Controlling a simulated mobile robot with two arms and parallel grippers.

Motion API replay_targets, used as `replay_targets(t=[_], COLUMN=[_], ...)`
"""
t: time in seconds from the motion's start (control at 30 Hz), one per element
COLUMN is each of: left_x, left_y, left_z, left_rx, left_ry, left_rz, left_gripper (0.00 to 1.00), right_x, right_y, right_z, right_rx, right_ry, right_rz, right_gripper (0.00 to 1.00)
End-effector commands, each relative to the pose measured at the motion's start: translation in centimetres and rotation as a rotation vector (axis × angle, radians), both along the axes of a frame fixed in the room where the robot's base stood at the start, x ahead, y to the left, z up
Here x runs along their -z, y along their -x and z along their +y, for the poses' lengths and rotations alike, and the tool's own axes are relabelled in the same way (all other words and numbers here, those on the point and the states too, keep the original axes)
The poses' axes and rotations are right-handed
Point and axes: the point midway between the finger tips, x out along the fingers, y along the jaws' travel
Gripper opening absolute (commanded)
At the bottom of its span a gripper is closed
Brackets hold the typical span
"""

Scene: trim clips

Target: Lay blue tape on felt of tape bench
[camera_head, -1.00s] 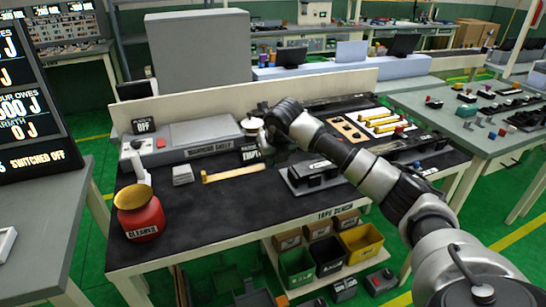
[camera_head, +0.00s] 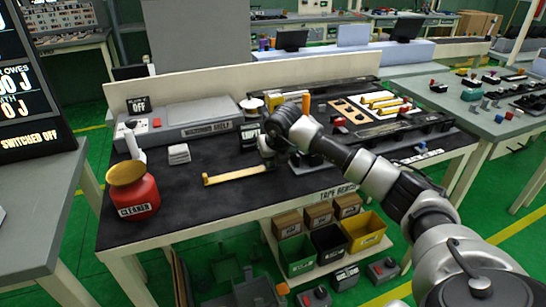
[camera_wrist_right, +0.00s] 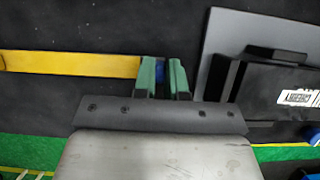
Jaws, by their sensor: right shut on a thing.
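A yellow strip (camera_head: 236,175) with a small hooked left end extends left from my right gripper (camera_head: 267,160). In the right wrist view, the strip (camera_wrist_right: 70,62) meets the green-tipped fingers of my right gripper (camera_wrist_right: 165,78). The fingers are shut on a blue piece (camera_wrist_right: 160,74), apparently the end of this strip, which I take for the blue tape. The strip is over the dark top (camera_head: 200,213) of the tape bench, near its front; whether it touches is unclear. The dark top looks like the felt. My left gripper is not in view.
A grey warming shelf (camera_head: 195,118) and a dark jar (camera_head: 250,125) are at the back.

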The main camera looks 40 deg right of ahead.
Motion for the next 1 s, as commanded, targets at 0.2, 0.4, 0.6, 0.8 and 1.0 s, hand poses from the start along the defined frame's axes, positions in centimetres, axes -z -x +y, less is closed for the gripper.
replay_targets(t=[0.2,0.4,0.6,0.8,1.0], left_x=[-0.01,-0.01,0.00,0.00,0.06], left_y=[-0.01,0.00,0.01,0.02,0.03], left_z=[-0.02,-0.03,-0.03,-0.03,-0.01], left_rx=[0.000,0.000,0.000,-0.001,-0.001], left_ry=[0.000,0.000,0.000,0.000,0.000], left_rz=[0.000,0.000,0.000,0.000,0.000], left_gripper=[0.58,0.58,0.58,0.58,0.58], right_x=[0.01,0.01,0.01,0.01,-0.78], right_y=[0.00,0.00,0.00,0.00,0.29], right_z=[-0.03,-0.02,-0.02,-0.02,0.02], right_rx=[0.000,0.000,0.000,0.000,0.001], right_ry=[0.000,0.000,0.000,0.000,0.000], right_rz=[0.000,0.000,0.000,0.000,-0.002], right_gripper=[0.00,0.00,0.39,0.41,0.41])
